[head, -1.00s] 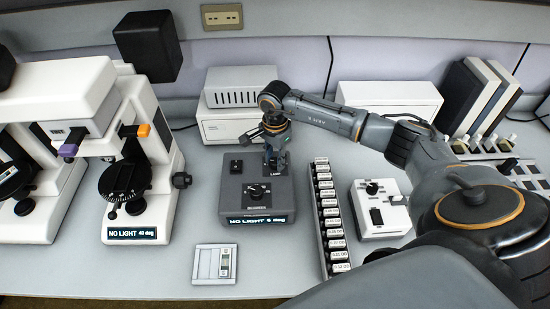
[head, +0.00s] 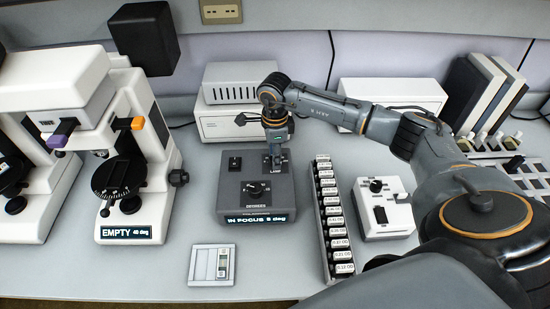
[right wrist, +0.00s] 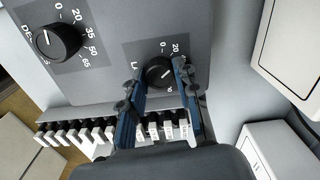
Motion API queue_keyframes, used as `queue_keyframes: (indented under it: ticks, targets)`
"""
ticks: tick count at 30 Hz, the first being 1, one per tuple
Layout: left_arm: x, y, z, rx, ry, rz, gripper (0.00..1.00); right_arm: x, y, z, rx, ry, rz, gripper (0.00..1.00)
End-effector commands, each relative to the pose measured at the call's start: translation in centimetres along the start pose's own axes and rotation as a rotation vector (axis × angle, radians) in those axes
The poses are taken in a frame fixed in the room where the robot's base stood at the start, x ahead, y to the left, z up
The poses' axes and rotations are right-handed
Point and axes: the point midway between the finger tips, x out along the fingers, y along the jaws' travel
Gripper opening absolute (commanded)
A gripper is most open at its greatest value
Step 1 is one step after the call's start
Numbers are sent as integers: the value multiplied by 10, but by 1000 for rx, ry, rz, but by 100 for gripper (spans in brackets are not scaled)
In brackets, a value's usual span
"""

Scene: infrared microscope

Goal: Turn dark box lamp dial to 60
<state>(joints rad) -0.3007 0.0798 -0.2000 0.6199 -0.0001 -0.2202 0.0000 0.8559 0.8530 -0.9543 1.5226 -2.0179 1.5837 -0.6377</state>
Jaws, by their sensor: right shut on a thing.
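The dark grey box (head: 228,200) stands mid-table, its front display (head: 255,218) reading "IN FOCUS 5 deg". Its black lamp dial (right wrist: 160,72) is at the box's back right corner, with scale numbers around it, 20 among them. In the right wrist view my right gripper (right wrist: 158,69) has one blue finger on each side of this dial and is shut on it. In the head view the right gripper (head: 275,150) comes down from above and hides most of the dial. Its exact setting is hard to read. My left gripper is not in view.
A second dial (head: 257,190) and a small switch (head: 235,162) are on the same box. A rack of labelled blocks (head: 333,220) stands close on its right, then a white control box (head: 383,207). A white microscope (head: 150,160) is at left, its display reading "EMPTY 40 deg".

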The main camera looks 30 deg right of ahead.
Motion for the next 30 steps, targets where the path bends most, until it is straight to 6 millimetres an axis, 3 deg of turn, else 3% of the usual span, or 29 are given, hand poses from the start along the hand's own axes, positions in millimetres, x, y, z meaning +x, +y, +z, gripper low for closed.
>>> queue_keyframes:
  ticks: [18,30]
  targets:
    - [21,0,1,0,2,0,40,2,0,0,577,1,1,0]
    - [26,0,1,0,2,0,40,1,0,0,841,1,0,0]
